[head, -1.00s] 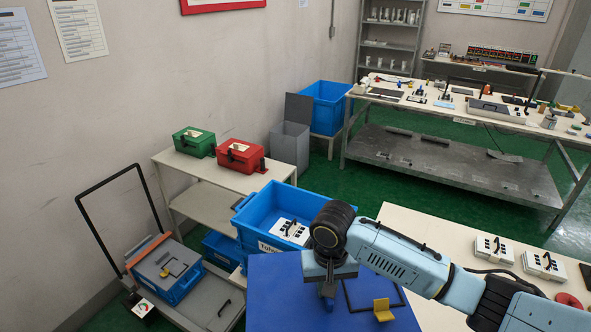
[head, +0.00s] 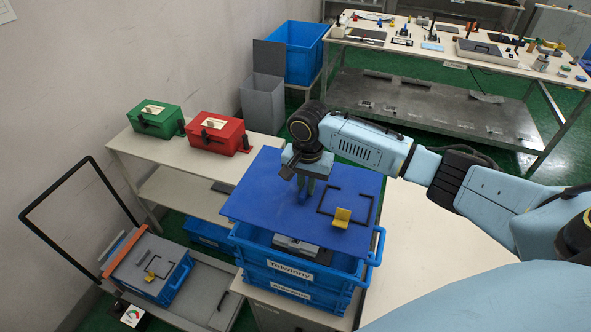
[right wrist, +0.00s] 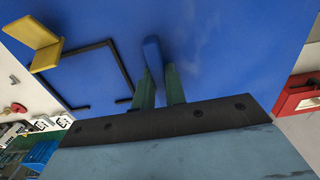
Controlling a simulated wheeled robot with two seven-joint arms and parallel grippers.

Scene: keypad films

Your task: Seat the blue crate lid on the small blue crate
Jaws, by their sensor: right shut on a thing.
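The blue crate lid (head: 262,203) is a flat blue panel with a black outline and a yellow bracket on top. My right gripper (head: 303,192) is shut on its upright blue grip, and the lid also fills most of the right wrist view (right wrist: 215,45). There the fingers (right wrist: 160,88) stand on either side of the grip. The lid is over an open blue crate (head: 305,262) with a white label, stacked on another blue crate. The lid is apart from the crate and shifted towards the back left; the crate's front part stays uncovered, showing a grey item inside. My left gripper is out of view.
A shelf at the left holds a green case (head: 154,121) and a red case (head: 214,134). A cart (head: 215,300) carries a blue crate with a grey top. A cream table (head: 420,255) stands right of the stack, with clear surface.

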